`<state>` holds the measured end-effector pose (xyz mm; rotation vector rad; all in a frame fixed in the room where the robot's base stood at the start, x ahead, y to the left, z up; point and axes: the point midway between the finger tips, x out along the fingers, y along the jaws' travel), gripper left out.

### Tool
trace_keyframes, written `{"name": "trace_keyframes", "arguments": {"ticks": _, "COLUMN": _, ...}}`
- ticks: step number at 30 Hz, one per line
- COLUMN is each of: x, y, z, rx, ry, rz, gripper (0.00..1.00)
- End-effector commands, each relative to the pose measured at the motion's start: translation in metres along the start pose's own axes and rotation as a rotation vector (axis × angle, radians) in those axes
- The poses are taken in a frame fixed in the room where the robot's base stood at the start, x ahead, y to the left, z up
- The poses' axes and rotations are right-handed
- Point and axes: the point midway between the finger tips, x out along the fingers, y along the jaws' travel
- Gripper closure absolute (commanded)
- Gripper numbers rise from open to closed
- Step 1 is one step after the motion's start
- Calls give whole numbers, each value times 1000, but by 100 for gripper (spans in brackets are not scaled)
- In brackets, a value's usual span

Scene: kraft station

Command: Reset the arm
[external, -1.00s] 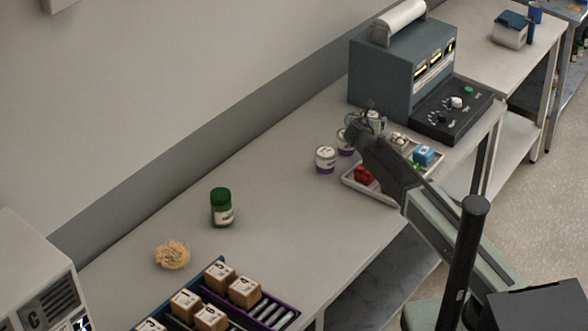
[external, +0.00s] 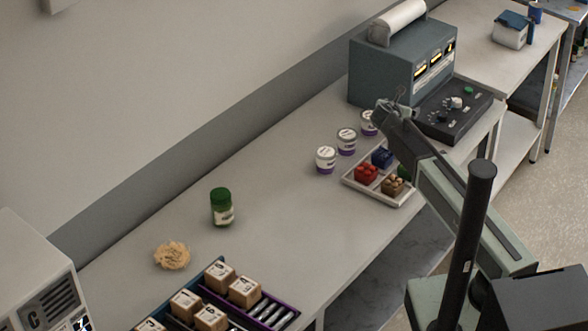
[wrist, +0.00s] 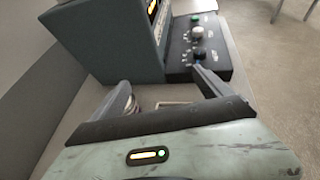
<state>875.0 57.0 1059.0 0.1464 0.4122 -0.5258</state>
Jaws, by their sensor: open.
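My gripper (external: 397,102) is raised above the bench, in front of the grey-blue machine in the external view. In the wrist view my gripper (wrist: 163,88) shows its two fingers spread apart with nothing held between them. My arm reaches up and left from the lower right corner of the external view. Its forearm covers the right part of the sectioned tray (external: 378,198).
The machine (external: 388,75) with its knob panel (external: 455,108) stands behind my gripper. White-lidded jars (external: 326,160) stand left of the tray, which holds red (external: 366,174), blue (external: 383,157) and brown (external: 393,185) pieces. A green bottle (external: 221,207) stands on the open bench.

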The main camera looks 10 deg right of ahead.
Motion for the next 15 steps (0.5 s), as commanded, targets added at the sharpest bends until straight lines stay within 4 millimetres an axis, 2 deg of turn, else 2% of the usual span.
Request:
{"name": "trace_keyframes", "arguments": {"ticks": 1, "x": -10, "y": -41, "z": 27, "rx": 71, "ry": 46, "rz": -46, "gripper": 11}}
{"name": "trace_keyframes", "arguments": {"ticks": 2, "x": -11, "y": -62, "z": 29, "rx": 138, "ry": 79, "rz": -74, "gripper": 11}}
{"name": "trace_keyframes", "arguments": {"ticks": 3, "x": -15, "y": -90, "z": 29, "rx": 251, "ry": 128, "rz": -118, "gripper": 11}}
{"name": "trace_keyframes", "arguments": {"ticks": 5, "x": -26, "y": -130, "z": 23, "rx": 466, "ry": 210, "rz": -199, "gripper": 11}}
{"name": "trace_keyframes", "arguments": {"ticks": 6, "x": -38, "y": -156, "z": 16, "rx": 639, "ry": 268, "rz": -268, "gripper": 11}}
{"name": "trace_keyframes", "arguments": {"ticks": 7, "x": -49, "y": -173, "z": 8, "rx": 780, "ry": 312, "rz": -328, "gripper": 11}}
{"name": "trace_keyframes", "arguments": {"ticks": 9, "x": -75, "y": -199, "z": -16, "rx": 1093, "ry": 401, "rz": -476, "gripper": 11}}
{"name": "trace_keyframes", "arguments": {"ticks": 11, "x": -101, "y": -212, "z": -38, "rx": 1351, "ry": 462, "rz": -623, "gripper": 11}}
{"name": "trace_keyframes", "arguments": {"ticks": 12, "x": -120, "y": -215, "z": -55, "rx": 1513, "ry": 496, "rz": -732, "gripper": 11}}
{"name": "trace_keyframes", "arguments": {"ticks": 15, "x": -162, "y": -210, "z": -94, "rx": 1836, "ry": 535, "rz": -1015, "gripper": 11}}
